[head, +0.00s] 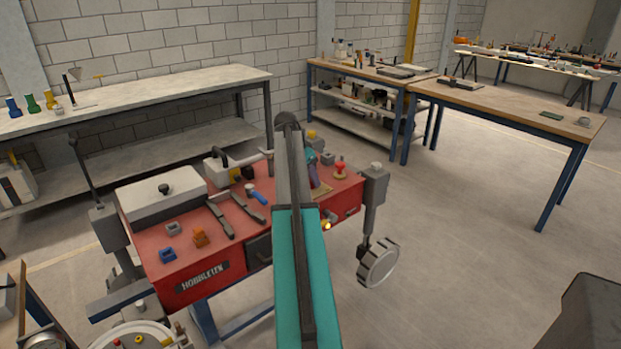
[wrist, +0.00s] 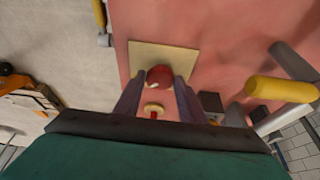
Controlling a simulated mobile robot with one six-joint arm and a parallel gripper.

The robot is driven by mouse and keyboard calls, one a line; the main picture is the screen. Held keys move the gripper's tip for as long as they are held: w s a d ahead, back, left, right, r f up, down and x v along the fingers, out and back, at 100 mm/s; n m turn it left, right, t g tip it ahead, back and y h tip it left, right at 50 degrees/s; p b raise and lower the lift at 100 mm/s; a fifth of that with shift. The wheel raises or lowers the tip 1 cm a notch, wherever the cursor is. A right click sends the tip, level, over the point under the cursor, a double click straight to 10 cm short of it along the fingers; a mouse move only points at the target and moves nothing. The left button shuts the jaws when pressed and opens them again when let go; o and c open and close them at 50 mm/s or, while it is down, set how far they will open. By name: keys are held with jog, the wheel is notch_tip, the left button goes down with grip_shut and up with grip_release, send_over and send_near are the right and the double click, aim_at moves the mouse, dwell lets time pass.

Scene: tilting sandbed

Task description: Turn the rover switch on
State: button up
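The rover is a red box-shaped body (head: 195,268) with a nameplate on its front. In the wrist view, a round red knob (wrist: 160,77) stands over a square beige plate (wrist: 150,56) on the rover's red top; it looks like the switch. My gripper (wrist: 165,80) is over this plate, with its two fingers apart, one on each side of the knob. I cannot tell whether they touch it. A small beige disc with a red part (wrist: 153,109) shows between the fingers, nearer the wrist. In the head view my teal arm hides part of the rover top.
In the head view, a white box (head: 160,200), dark bars (head: 230,215) and small blocks lie on the rover top. A red knob (head: 340,165) stands at its right. A yellow-ended cylinder (wrist: 280,90) is right of my gripper.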

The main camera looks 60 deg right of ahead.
jog(key=o, duration=0.3)
jog(key=shift+a+r, duration=0.1)
jog(key=b+v, duration=0.1)
jog(key=v, duration=1.2)
jog(key=shift+r, duration=0.3)
dwell(0.3)
